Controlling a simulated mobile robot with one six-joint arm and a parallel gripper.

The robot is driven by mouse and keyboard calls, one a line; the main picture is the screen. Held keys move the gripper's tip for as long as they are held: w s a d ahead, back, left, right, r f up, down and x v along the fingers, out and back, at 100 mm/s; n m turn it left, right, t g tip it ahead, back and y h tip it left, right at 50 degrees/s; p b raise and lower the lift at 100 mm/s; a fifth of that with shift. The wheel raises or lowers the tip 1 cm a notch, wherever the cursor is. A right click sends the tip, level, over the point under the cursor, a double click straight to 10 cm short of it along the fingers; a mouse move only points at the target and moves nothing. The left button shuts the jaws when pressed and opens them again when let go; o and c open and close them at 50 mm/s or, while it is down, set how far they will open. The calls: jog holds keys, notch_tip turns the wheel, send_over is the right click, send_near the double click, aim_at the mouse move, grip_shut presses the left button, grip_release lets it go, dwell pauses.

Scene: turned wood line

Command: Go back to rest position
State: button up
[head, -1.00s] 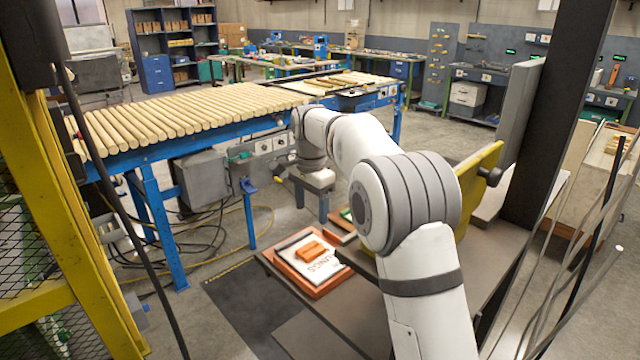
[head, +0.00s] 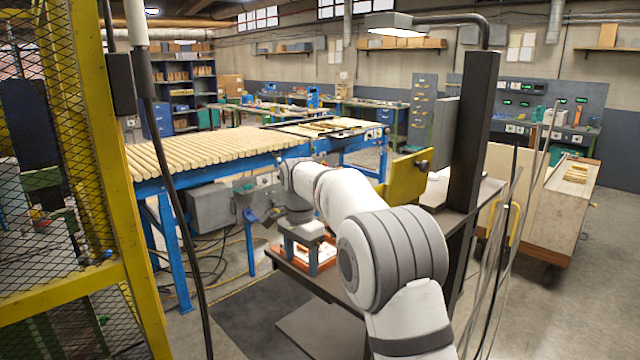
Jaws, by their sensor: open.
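My gripper (head: 301,260) hangs from the white arm near the middle of the head view, fingers pointing down. Its two fingers are apart, and I see nothing held between them. It appears in front of an orange-red tray or board (head: 328,262) on the dark table (head: 345,293). The gripper hides much of that item and the white piece on it. I cannot tell the height of the fingertips above it.
A blue-framed conveyor (head: 163,188) with wooden rods (head: 190,152) stands beyond on the left. A black post (head: 474,130) and yellow panel (head: 407,178) rise on the right. A yellow mesh guard (head: 110,200) and hanging cable are at left. A wooden cart (head: 535,205) stands right.

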jog(key=s+d+r+n+t, duration=0.1)
jog(key=s+d+r+n, duration=0.15)
jog(key=s+d, duration=0.5)
jog(key=s+d+r+n+t, duration=0.1)
jog(key=s+d+r+n, duration=0.15)
jog(key=s+d, duration=0.5)
jog(key=s+d+f+n, duration=0.2)
jog(key=s+f, duration=0.1)
jog(key=s, duration=0.7)
jog(key=s+d+f+n+t, duration=0.1)
jog(key=s+d+f, duration=0.2)
jog(key=s, duration=0.8)
jog(key=shift+f+n, duration=0.4)
jog(key=shift+w+d, duration=0.1)
